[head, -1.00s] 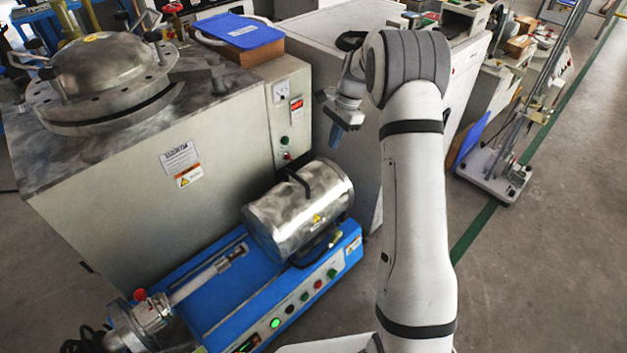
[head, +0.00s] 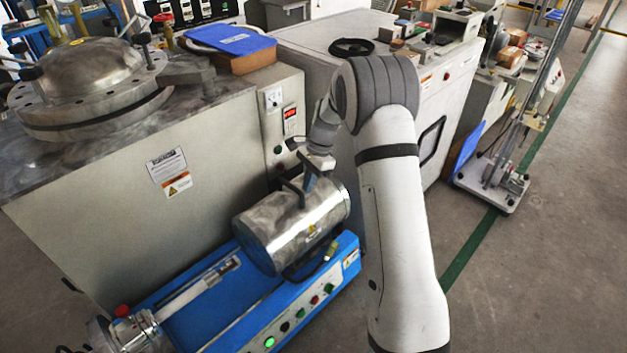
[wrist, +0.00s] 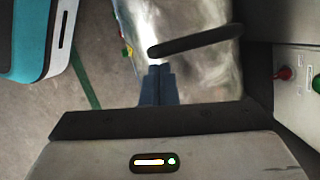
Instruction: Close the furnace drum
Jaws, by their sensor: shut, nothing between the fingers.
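The furnace drum (head: 285,235) is a shiny metal cylinder lying on its side on a blue base (head: 240,300). A black bar handle (head: 295,193) stands on its top, and a second dark handle is low on its front side. I cannot tell whether its halves are fully together. My gripper (head: 308,186) is at the top of the drum, close to the top handle. In the wrist view my blue fingers (wrist: 158,72) are together and empty over the metal drum (wrist: 200,72). Their tips appear just beside the black handle (wrist: 196,42); contact is unclear.
A large grey furnace cabinet (head: 120,200) with a domed metal lid (head: 90,70) stands behind the drum on the left. A white cabinet (head: 405,110) stands behind my arm. The blue base carries buttons and a green light at its front.

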